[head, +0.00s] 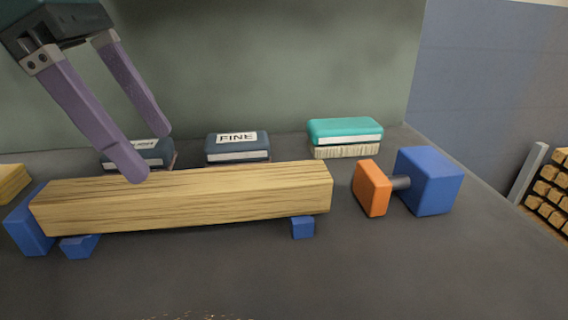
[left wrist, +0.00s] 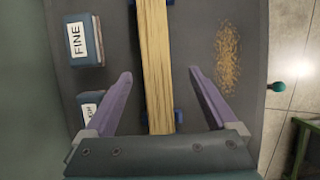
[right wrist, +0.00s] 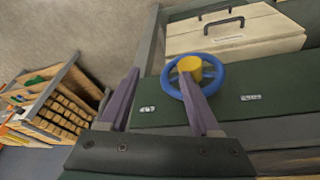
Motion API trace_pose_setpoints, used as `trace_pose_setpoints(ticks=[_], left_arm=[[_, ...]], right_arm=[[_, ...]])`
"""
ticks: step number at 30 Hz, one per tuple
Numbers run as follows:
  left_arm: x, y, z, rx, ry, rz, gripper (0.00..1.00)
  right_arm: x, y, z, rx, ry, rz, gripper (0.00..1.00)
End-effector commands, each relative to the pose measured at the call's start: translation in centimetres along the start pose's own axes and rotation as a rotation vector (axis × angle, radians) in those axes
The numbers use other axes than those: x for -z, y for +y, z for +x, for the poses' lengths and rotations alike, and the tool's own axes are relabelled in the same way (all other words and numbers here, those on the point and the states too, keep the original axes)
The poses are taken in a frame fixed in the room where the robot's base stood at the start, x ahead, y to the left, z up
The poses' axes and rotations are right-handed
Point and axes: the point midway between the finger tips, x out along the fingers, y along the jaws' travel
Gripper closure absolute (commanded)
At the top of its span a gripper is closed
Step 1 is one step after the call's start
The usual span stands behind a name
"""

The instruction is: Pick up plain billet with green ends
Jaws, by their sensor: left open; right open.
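A long wooden billet (head: 190,196) lies across blue supports on the dark bench; its visible right end is wood-coloured, and I see no green on it. My left gripper (head: 149,155) is open and empty above the left part of this billet. In the left wrist view the billet (left wrist: 155,60) runs between the open fingers (left wrist: 160,72), apart from both. My right gripper (right wrist: 160,73) is open, away from the bench top, with a blue wheel with a yellow hub in its view. No billet with green ends can be made out clearly.
An orange pad (head: 371,188) on a blue block (head: 430,181) stands right of the billet. Behind it are a FINE block (head: 238,148), another dark block and a teal brush (head: 345,132). A rack of wood pieces (right wrist: 60,112) and a pale toolbox (right wrist: 235,32) show in the right wrist view.

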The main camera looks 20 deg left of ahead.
Motion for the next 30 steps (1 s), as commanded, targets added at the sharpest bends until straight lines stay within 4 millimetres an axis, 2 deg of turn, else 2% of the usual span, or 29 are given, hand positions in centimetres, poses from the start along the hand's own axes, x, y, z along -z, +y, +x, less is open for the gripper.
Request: trace_pose_setpoints(ticks=[3,8,15,19,25,30], left_arm=[[-0.1,-0.1,1.6,0.005,-0.002,-0.001,0.09],[-0.2,0.1,3.0,0.005,-0.005,-0.001,0.09],[-0.2,0.7,6.7,0.006,-0.006,-0.001,0.09],[-0.1,0.7,7.5,0.004,-0.005,-0.001,0.09],[-0.1,0.7,7.5,0.003,-0.005,-0.001,0.09],[-0.1,0.7,7.5,0.003,-0.005,-0.001,0.28]], right_arm=[[0.0,0.0,0.0,0.0,0.0,0.0,0.36],[0.0,0.0,0.0,0.0,0.0,-0.001,0.36],[0.0,0.0,0.1,0.0,0.0,-0.001,0.36],[-0.1,0.0,0.1,-0.001,-0.001,-0.001,0.36],[-0.1,0.0,0.1,-0.001,-0.001,-0.001,0.36],[-0.1,0.0,0.1,-0.001,-0.001,-0.001,0.36]])
